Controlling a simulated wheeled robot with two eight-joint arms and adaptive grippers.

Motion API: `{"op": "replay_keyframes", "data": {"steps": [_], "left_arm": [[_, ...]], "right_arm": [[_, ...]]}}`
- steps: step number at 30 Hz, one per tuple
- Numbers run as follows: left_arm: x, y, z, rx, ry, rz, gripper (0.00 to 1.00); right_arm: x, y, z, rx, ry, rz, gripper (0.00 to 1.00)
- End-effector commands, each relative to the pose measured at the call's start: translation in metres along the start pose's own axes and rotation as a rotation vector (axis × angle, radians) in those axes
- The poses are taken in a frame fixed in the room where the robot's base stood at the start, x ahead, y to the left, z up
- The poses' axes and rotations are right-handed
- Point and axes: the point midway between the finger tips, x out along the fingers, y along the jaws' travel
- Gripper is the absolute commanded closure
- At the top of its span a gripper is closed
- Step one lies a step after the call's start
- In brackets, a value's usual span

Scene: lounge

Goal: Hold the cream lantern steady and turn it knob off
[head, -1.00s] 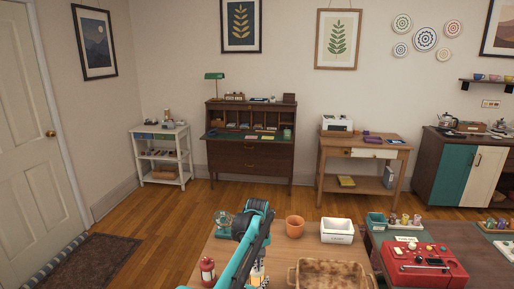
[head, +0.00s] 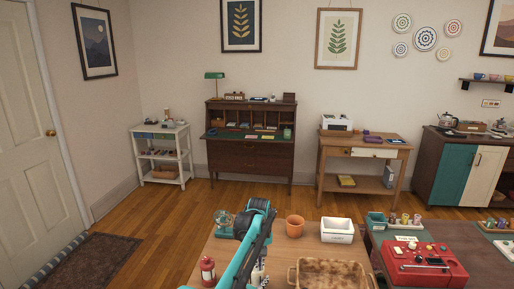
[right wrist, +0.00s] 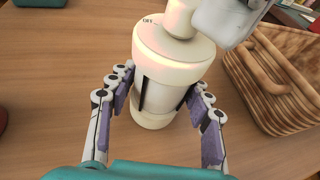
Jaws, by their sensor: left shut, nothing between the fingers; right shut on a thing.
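The cream lantern (right wrist: 165,75) stands upright on the wooden table in the right wrist view, with OFF lettering near the rim of its top. My right gripper (right wrist: 158,84) has its purple-padded fingers on both sides of the lantern's body and is shut on it. A cream knob (right wrist: 180,18) rises from the lantern's top, cut by the picture edge. A pale grey-white part of my left gripper (right wrist: 226,20) is right beside the knob; whether it touches cannot be told. In the head view my teal and black arm hides most of the lantern.
A wicker basket (right wrist: 275,75) stands close right of the lantern; it also shows in the head view (head: 330,264). A red lantern (head: 207,270) is to the left. A terracotta pot (head: 295,227) and white box (head: 337,231) stand behind.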

Motion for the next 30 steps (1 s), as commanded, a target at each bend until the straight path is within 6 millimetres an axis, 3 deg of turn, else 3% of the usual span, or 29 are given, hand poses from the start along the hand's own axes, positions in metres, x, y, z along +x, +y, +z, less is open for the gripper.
{"op": "replay_keyframes", "data": {"steps": [6,19,30], "left_arm": [[-0.004,0.000,0.005,0.001,-0.001,0.000,1.00],[-0.054,0.000,0.005,0.001,-0.002,0.000,1.00],[-0.060,0.000,0.005,0.001,-0.002,0.000,1.00]], "right_arm": [[0.000,0.000,-0.002,0.001,0.004,0.000,0.91],[0.000,0.000,-0.002,0.001,0.004,0.001,0.91],[0.000,0.000,-0.002,0.001,0.004,0.001,0.91]]}}
